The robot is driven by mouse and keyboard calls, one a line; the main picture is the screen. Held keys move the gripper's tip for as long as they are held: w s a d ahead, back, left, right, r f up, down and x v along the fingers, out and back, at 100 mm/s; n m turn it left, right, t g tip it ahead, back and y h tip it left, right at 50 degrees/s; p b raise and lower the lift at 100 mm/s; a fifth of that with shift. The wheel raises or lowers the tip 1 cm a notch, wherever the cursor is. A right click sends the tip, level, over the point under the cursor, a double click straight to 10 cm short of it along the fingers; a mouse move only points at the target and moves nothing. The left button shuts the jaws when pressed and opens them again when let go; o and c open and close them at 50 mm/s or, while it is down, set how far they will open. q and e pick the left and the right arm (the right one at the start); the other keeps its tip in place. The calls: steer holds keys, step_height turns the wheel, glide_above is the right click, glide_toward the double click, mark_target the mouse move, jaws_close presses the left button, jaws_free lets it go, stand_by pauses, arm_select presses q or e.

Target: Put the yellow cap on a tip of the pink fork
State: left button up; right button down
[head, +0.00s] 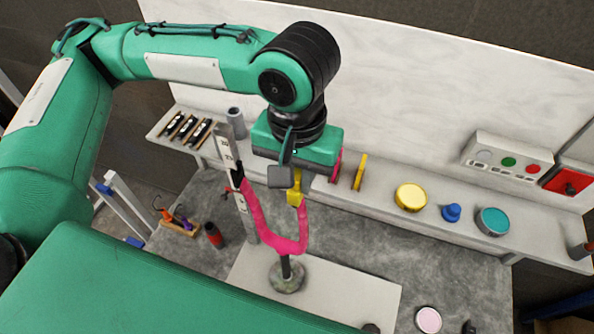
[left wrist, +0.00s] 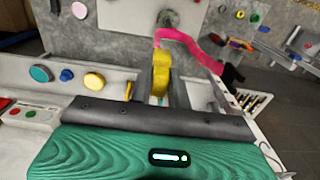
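The pink fork (head: 276,241) is U-shaped and stands on a dark post with a round base (head: 287,278). A black cap (head: 237,176) sits at its left tip. The yellow cap (head: 296,196) is at its right tip, lined up with it; how far it is seated cannot be told. My left gripper (head: 290,180) is above that tip, its grey finger against the yellow cap; the other finger is hidden. My right gripper is not in view.
A shelf behind holds a yellow disc (head: 411,197), a blue knob (head: 452,212), a teal-topped tin (head: 493,221) and a button box (head: 506,160). A grey upright (head: 228,150) stands close left of the fork. A pink-topped tin (head: 428,320) is at front right.

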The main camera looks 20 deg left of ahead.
arm_select(q)
steer(key=o, duration=0.5)
